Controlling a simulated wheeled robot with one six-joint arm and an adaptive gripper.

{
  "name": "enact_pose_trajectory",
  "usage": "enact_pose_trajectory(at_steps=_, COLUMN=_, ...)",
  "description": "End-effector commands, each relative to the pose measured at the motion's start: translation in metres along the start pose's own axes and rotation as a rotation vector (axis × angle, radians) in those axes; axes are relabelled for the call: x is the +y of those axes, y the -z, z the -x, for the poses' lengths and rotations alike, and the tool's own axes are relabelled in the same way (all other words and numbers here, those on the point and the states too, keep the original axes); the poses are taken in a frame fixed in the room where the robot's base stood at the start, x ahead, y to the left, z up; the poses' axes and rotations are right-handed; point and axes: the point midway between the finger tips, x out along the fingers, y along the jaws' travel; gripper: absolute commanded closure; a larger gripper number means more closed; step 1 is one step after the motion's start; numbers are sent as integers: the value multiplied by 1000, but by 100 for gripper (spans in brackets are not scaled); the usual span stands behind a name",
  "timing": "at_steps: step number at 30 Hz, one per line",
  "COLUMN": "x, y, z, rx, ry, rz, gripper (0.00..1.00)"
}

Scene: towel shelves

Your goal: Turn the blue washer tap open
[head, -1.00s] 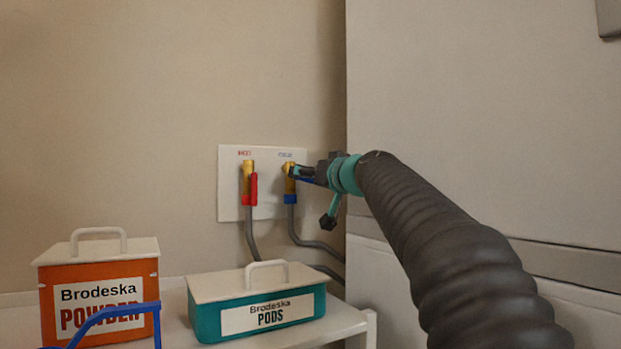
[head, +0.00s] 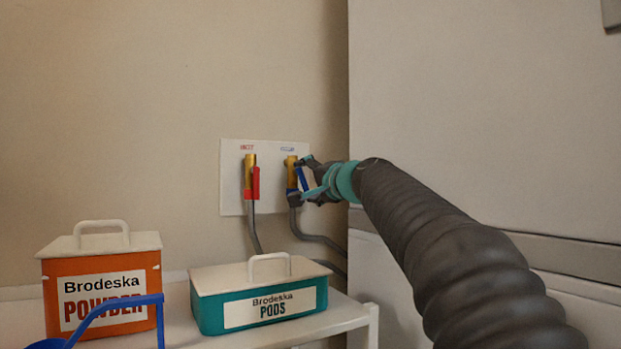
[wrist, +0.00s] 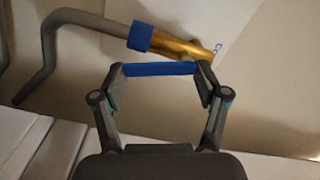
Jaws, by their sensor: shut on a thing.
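The blue washer tap is a brass valve (head: 291,172) on the right half of a white wall plate (head: 232,205); it also shows in the wrist view (wrist: 180,46). Its blue lever (head: 304,179) leans steeply in the head view, top end toward the brass, lower end down and right. In the wrist view the blue lever (wrist: 160,69) spans between my fingertips, beside the brass body. My gripper (wrist: 160,78) is shut on the lever, one finger at each end. In the head view my gripper (head: 313,180) partly hides the lever.
A red-levered tap (head: 250,177) stands close left on the same plate. Grey hoses (head: 318,240) hang below. An orange powder box (head: 102,285) and a teal pods box (head: 260,300) sit on a white shelf (head: 355,318) below. A pale cabinet (head: 480,110) rises at right.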

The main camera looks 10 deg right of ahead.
Motion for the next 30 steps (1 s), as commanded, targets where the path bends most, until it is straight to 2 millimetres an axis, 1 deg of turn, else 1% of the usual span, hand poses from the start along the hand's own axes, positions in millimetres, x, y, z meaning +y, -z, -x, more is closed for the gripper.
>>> enact_pose_trajectory(at_steps=6, x=2, y=-5, z=0, rx=0, ry=-4, rz=-178, gripper=61)
enact_pose_trajectory(at_steps=13, x=3, y=-9, z=-1, rx=-2, ry=-5, rz=-312, gripper=61)
enact_pose_trajectory(at_steps=21, x=3, y=-11, z=-1, rx=-1, ry=-4, rz=-391, gripper=61)
enact_pose_trajectory(at_steps=30, x=4, y=-12, z=-1, rx=-1, ry=-5, rz=-406, gripper=61)
